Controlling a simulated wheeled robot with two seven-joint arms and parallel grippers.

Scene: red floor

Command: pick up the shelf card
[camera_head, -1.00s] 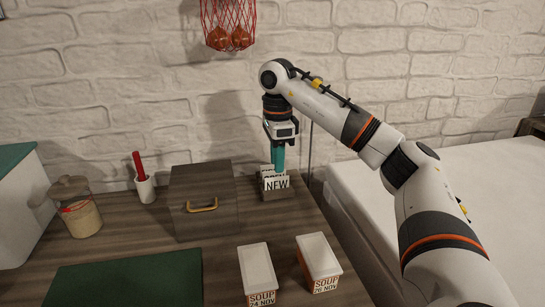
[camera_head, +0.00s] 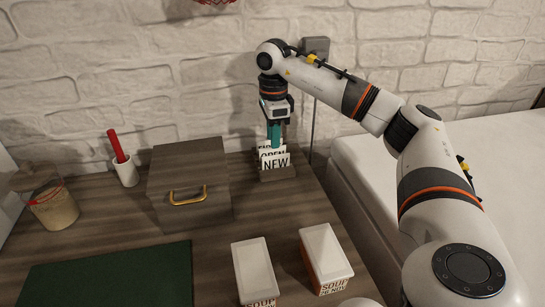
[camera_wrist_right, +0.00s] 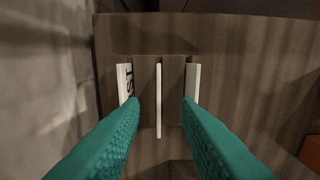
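Several white cards stand upright in a small rack (camera_head: 279,174) on the table. The front card reads NEW (camera_head: 276,162), one behind it reads OPEN (camera_head: 270,152), and the rear one is partly hidden. In the wrist view they show nearly edge-on: a left card (camera_wrist_right: 125,82), a middle card (camera_wrist_right: 159,100) and a right card (camera_wrist_right: 192,82). My right gripper (camera_head: 274,142) is over the rack, teal fingers pointing down. In the wrist view its fingers (camera_wrist_right: 160,100) are apart, one on each side of the middle card, with gaps to it. My left gripper is out of view.
A dark box (camera_head: 190,185) with a brass handle stands left of the rack. Two SOUP tubs (camera_head: 254,268) (camera_head: 325,252) stand in front. A green mat (camera_head: 110,275), a jar (camera_head: 50,205) and a white cup (camera_head: 126,172) are farther left. The brick wall is close behind.

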